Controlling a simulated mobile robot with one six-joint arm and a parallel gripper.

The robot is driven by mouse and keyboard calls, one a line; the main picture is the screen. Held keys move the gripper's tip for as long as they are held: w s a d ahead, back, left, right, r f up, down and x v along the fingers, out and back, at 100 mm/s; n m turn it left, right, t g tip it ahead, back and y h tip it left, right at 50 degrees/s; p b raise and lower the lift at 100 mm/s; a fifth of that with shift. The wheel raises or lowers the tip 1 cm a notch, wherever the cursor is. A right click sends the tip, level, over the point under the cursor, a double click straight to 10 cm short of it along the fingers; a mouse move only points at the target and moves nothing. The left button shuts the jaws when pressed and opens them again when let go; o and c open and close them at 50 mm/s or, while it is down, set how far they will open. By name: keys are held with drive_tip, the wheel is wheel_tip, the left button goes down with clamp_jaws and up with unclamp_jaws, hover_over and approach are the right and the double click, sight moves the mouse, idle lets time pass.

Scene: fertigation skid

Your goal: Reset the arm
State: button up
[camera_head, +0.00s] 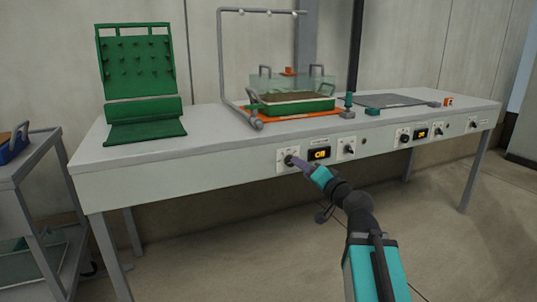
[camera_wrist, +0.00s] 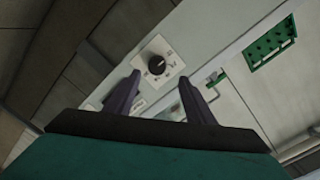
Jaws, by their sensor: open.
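My arm reaches from the lower right of the head view to the front panel of the bench. My gripper (camera_head: 303,164) is close to the leftmost dial knob (camera_head: 289,160), and in this view I cannot tell whether they touch. In the wrist view, my gripper (camera_wrist: 160,76) is open, with its two dark fingers apart and nothing held between them. The black dial knob (camera_wrist: 156,64) on its white plate shows just beyond and between the fingertips. The knob's exact setting is too small to read.
The bench (camera_head: 205,155) carries a green pegboard stand (camera_head: 137,68), a pipe frame (camera_head: 221,60), a green tray (camera_head: 295,107) on an orange mat and a grey mat (camera_head: 390,100). More knobs (camera_head: 347,149) and displays (camera_head: 319,153) line the front. A cart (camera_head: 40,160) stands left. The front floor is clear.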

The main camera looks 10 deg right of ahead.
drive_tip(key=s+a+f+g+p, duration=0.2)
drive_tip(key=a+f+g+p, duration=0.4)
drive_tip(key=f+p, duration=0.95)
drive_tip(key=s+a+f+n+g+p, duration=0.2)
drive_tip(key=s+a+f+g+p, duration=0.3)
drive_tip(key=s+f+p, duration=0.5)
drive_tip(key=s+d+f+n+g+h+p, duration=0.1)
drive_tip(key=s+f+g+p, duration=0.2)
drive_tip(key=s+p, duration=0.55)
drive_tip(key=s+f+n+g+h+p, duration=0.1)
drive_tip(key=s+f+g+p, duration=0.2)
drive_tip(key=s, duration=1)
drive_tip(key=s+d+n+g+h, duration=0.1)
drive_tip(key=s+d+g, duration=0.1)
drive_tip(key=s, duration=0.5)
drive_tip(key=s+d+f+n+g+h+p, duration=0.1)
drive_tip(key=s+d+g+h, duration=0.1)
drive_tip(key=s+d, duration=0.3)
drive_tip(key=shift+s+g, duration=0.4)
drive_tip(key=shift+s, duration=0.6)
